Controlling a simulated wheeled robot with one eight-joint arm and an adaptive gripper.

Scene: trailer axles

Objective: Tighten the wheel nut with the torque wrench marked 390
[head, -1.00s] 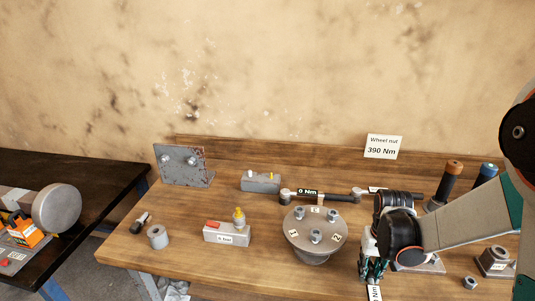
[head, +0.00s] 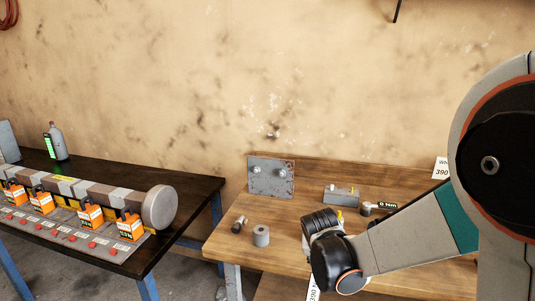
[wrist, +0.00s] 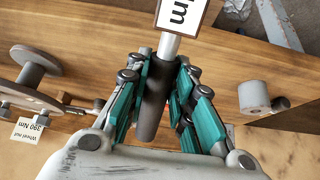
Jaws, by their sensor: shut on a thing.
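My gripper (wrist: 165,78) is shut on the dark handle of a wrench (wrist: 151,108) in the wrist view. A white label (wrist: 182,12) ending in "Nm" sits on its pale shaft; its number is cut off. In the head view my wrist hides the fingers, and part of the label (head: 313,290) shows below it. A card (wrist: 30,130) reading "Wheel nut 390 Nm" is at the left of the wrist view; it is cut off in the head view (head: 440,168). I cannot make out the wheel nut itself.
A grey cylinder (head: 261,236) stands on the wooden bench (head: 222,243), left of my gripper. A bolted plate (head: 270,178) and a wrench with a "0 Nm" display (head: 388,206) are behind. A dark table (head: 105,172) at left carries an axle with a round end (head: 160,207) and orange-tagged units.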

